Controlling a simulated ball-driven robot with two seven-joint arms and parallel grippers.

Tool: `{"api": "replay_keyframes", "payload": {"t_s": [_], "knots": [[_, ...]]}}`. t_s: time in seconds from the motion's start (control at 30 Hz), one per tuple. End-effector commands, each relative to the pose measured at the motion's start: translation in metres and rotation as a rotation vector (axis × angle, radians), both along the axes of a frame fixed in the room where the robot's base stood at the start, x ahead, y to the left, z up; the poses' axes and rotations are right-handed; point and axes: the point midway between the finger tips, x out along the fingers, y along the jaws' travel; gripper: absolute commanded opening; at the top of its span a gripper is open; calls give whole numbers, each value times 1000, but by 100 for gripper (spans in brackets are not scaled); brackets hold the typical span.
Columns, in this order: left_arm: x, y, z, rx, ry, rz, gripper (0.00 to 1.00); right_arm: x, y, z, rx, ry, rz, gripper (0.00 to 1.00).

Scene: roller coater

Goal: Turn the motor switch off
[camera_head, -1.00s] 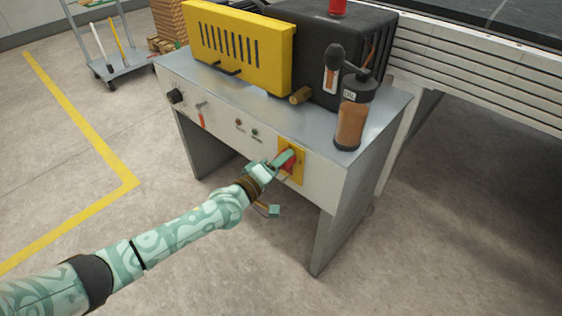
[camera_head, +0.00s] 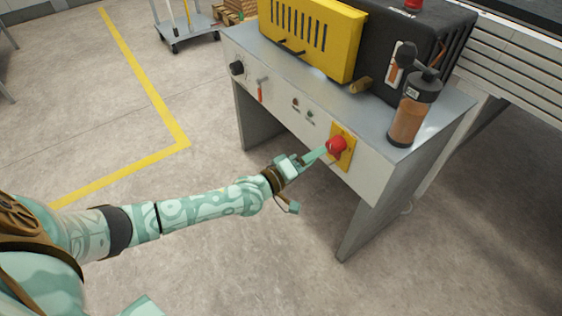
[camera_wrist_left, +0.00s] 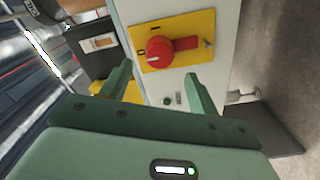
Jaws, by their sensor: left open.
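The motor switch is a red rotary knob (camera_head: 336,146) on a yellow plate (camera_head: 348,155) at the right end of the cabinet's front panel. In the left wrist view the red knob (camera_wrist_left: 159,53) is in plain sight, with its handle pointing to the right of that picture and the yellow plate (camera_wrist_left: 204,24) around it. My left gripper (camera_head: 316,157) is just in front of the knob. In the wrist view its two fingers (camera_wrist_left: 158,82) are apart with nothing between them, and they look clear of the knob. My right gripper is not in view.
The grey cabinet (camera_head: 318,95) carries a yellow guard (camera_head: 310,35), a black housing and a brown-filled bottle (camera_head: 410,115) near its right corner. A black dial (camera_head: 237,68), a red lever (camera_head: 261,90) and small indicators sit left on the panel. Floor in front is clear.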

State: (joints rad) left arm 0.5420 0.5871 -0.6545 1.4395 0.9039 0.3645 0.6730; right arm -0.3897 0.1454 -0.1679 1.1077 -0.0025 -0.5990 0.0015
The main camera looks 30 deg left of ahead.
Motion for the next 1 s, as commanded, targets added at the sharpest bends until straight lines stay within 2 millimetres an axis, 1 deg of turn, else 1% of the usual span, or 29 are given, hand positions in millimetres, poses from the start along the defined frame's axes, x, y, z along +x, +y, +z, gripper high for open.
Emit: {"api": "replay_keyframes", "payload": {"t_s": [0.03, 0.17, 0.2, 0.3, 0.4, 0.6, 1.0], "knots": [[-11, 4, 5, 3, -1, -1, 61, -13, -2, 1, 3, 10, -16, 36], [-40, 15, 5, 3, -1, -1, 61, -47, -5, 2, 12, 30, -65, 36], [-50, 18, 5, 3, -1, -1, 61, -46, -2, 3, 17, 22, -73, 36], [-68, 25, 3, 2, 1, -1, 61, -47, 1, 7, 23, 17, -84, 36], [-80, 29, 2, 0, 1, 0, 61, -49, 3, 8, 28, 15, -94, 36], [-89, 32, -1, 1, 2, -1, 61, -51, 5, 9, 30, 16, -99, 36], [-89, 32, -1, 1, 2, 0, 61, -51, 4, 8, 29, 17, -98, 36]]}}
